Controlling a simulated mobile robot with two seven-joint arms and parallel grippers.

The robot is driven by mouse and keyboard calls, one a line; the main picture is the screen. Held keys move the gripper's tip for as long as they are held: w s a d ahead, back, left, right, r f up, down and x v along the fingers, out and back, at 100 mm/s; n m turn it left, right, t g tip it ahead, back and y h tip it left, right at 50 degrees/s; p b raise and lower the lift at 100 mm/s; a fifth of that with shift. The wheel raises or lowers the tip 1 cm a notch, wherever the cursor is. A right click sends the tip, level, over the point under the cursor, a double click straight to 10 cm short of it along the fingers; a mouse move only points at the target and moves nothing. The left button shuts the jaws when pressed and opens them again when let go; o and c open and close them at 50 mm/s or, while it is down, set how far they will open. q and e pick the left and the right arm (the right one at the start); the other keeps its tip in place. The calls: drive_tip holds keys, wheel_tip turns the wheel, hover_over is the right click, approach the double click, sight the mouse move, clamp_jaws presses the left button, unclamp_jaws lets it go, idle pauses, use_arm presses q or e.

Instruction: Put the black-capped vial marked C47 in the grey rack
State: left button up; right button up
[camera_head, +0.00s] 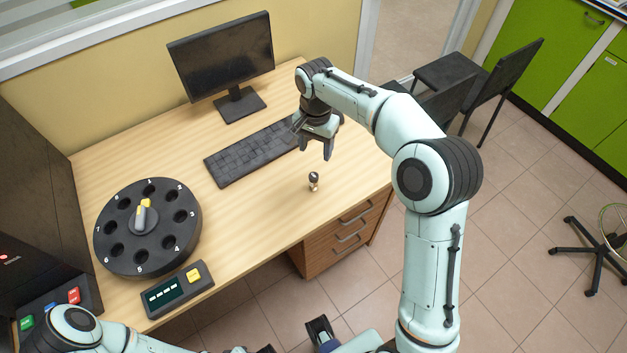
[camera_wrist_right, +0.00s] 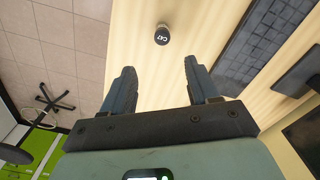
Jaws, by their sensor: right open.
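The vial (camera_head: 314,181) stands upright and small on the wooden desk, near its front right edge. In the right wrist view its black cap (camera_wrist_right: 162,36) shows a white C47. My right gripper (camera_head: 313,150) is open and empty above the desk, a little behind the vial and apart from it. In the right wrist view the vial lies beyond the fingertips (camera_wrist_right: 159,68), roughly in line with the gap between them. My left arm shows at the lower left; dark parts at the bottom edge do not make its jaw state clear. I see no grey rack in either view.
A black round carousel (camera_head: 108,239) with numbered holes and a yellow-marked centre handle stands on the left. A small display box (camera_head: 180,290) with a yellow button is in front of it. A keyboard (camera_head: 250,155) and a monitor (camera_head: 222,60) are behind. The desk (camera_head: 260,215) around the vial is clear.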

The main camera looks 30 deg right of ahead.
drive_tip(key=m, duration=0.3)
drive_tip(key=b, duration=0.1)
hover_over(314, 175)
drive_tip(key=shift+m, duration=0.3)
wheel_tip(314, 175, down, 7)
drive_tip(key=shift+s+d+r, duration=0.1)
drive_tip(key=shift+d+r, duration=0.05)
drive_tip(key=shift+a+f+b, duration=0.15)
drive_tip(key=shift+f+b, duration=0.05)
drive_tip(key=shift+f, duration=1.35)
drive_tip(key=shift+a+f+b, duration=0.1)
drive_tip(key=shift+f+b, duration=0.05)
drive_tip(key=shift+f, duration=1.35)
drive_tip(key=shift+c, duration=0.3)
clamp_jaws()
drive_tip(key=shift+r, duration=0.1)
